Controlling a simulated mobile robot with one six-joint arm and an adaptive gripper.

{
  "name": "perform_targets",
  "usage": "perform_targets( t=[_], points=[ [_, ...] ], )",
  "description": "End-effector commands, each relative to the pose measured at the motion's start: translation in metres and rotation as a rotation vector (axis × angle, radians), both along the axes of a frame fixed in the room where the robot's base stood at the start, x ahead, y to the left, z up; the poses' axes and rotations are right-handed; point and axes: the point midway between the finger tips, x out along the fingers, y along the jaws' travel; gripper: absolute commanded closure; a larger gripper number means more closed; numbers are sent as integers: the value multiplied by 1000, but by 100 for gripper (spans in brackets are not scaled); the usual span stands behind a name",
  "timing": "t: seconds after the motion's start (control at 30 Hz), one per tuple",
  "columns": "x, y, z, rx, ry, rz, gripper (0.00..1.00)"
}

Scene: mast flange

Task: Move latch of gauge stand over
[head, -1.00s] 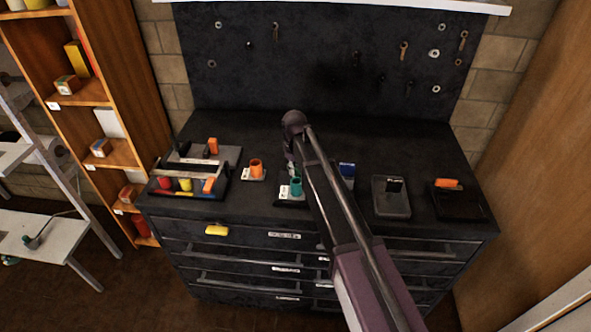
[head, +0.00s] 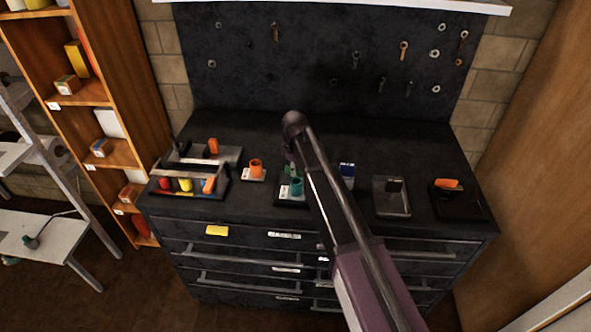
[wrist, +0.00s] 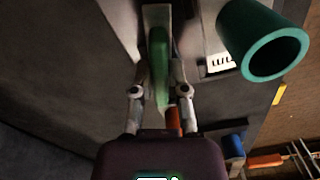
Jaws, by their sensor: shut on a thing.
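A green upright piece, which looks like the latch (wrist: 158,48), stands between my gripper's (wrist: 159,85) two fingers in the wrist view. The fingers are closed on it from both sides. A teal cup-shaped holder (wrist: 272,45) with an open round mouth is just to the right of it, apart from the fingers. In the head view the teal holder (head: 296,187) stands on a dark base with a white label (head: 285,191). My arm hides most of the gripper and latch there. I cannot read the label to confirm that this is the gauge stand.
An orange cup (head: 256,168) on a pale plate and a dark tray (head: 222,190) with coloured pieces are to the left. A blue-topped piece (head: 347,170), a dark stand (head: 391,197) and an orange-topped stand (head: 447,184) are to the right. The bench back is clear.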

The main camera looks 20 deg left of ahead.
Motion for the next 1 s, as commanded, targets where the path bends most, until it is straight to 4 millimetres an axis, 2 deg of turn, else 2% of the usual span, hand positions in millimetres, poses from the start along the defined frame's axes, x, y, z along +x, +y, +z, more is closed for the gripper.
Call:
perform_targets(
  t=[0.4,0.97,1.0],
  points=[
    [0,-1,0,-2,0,266,100],
    [0,-1,0,-2,0,316,100],
    [0,-1,0,-2,0,316,74]
  ],
)
